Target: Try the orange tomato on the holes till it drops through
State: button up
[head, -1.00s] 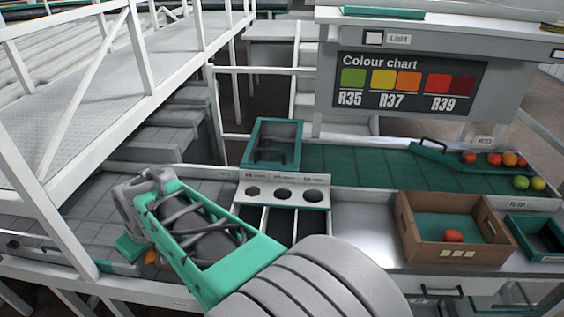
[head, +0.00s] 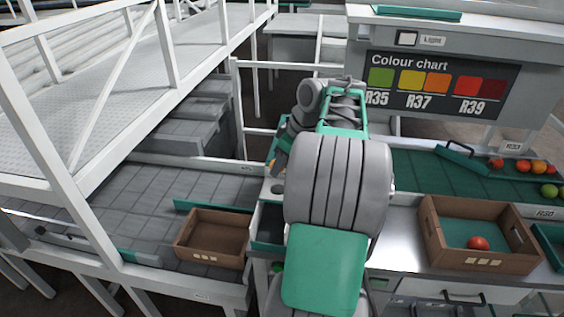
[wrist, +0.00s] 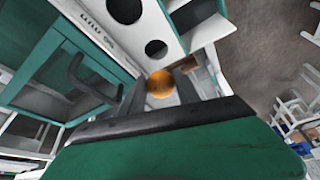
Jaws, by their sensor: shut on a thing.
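The orange tomato (wrist: 160,84) is between the dark fingers of my gripper (wrist: 161,90) in the wrist view, and the gripper is shut on it. The white hole plate (wrist: 184,37) lies just past it, with two dark round holes showing, one (wrist: 156,48) close to the tomato and one (wrist: 124,8) farther off. I cannot tell whether the tomato touches the plate. In the head view my arm hides most of the plate (head: 268,198) and leaves one hole (head: 277,188) in sight. A small orange patch shows beside my wrist there.
A teal-framed bin with a dark handle (wrist: 76,68) stands beside the plate. An empty cardboard box (head: 185,247) is at left; another (head: 437,250), holding a red tomato (head: 478,243), is at right. Several tomatoes lie on the green belt (head: 415,165) under the colour chart (head: 440,85).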

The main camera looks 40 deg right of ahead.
jog(key=shift+f+b, duration=2.95)
jog(key=shift+f, duration=0.25)
jog(key=shift+s, duration=0.1)
jog(key=o, duration=1)
notch_tip(320, 180, up, 7)
jog(key=p, duration=0.7)
jog(key=shift+r, duration=0.1)
